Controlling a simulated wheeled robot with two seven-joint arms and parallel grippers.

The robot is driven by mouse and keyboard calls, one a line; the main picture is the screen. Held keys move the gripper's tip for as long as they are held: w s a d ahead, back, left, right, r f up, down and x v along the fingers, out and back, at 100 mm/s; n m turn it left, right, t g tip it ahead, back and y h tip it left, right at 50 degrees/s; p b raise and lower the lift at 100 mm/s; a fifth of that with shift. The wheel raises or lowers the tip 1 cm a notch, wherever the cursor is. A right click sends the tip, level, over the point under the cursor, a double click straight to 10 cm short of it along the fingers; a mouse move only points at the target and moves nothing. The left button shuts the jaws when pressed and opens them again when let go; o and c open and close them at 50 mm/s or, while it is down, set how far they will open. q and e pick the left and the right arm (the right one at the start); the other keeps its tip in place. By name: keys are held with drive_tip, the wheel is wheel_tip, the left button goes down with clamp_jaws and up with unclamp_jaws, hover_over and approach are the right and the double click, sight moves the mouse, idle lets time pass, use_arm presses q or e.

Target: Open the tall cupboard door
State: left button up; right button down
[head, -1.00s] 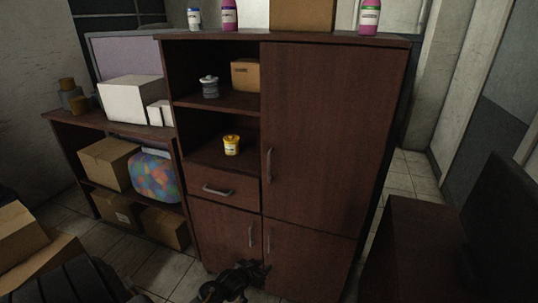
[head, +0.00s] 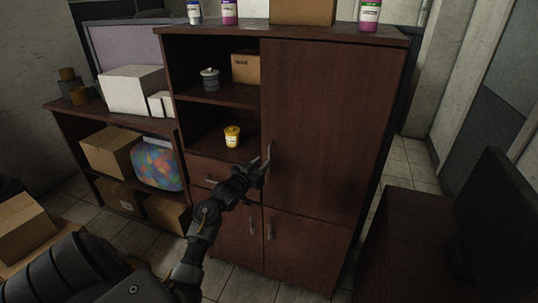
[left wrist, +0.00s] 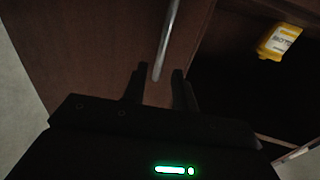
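The tall cupboard door (head: 325,130) is brown and shut on the upper right of the cupboard. Its vertical metal handle (head: 269,157) is at the door's left edge. My left gripper (head: 262,170) is at the lower part of this handle in the head view. In the left wrist view, my left gripper (left wrist: 158,80) is open, with the handle (left wrist: 167,38) running down between its two dark fingers. Whether the fingers touch the handle cannot be told. My right gripper is not in view.

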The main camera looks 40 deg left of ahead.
use_arm(q)
hover_over(269, 173)
drive_tip(key=shift+w+a+p, duration=0.2)
drive_tip(key=shift+w+p, duration=0.05)
drive_tip(key=shift+p, duration=0.2)
clamp_jaws()
